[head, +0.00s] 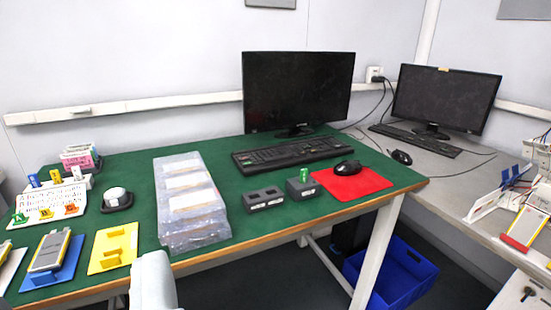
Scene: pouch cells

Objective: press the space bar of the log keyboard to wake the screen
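A black keyboard (290,154) lies on the green-topped bench in front of a large dark monitor (297,90). A second black keyboard (416,139) lies on the grey bench at right, in front of another dark monitor (446,98). No label shows which one is the log keyboard. The space bars are too small to make out clearly. A pale rounded shape at the bottom edge looks like part of my arm. No gripper fingers show, and nothing touches either keyboard.
On the green bench (135,212), a clear-wrapped stack (190,200), dark grey blocks (263,199) and a mouse (347,168) on a red pad (370,184) lie nearer than the keyboard. A blue bin (391,273) stands on the floor. Holders and trays crowd the left.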

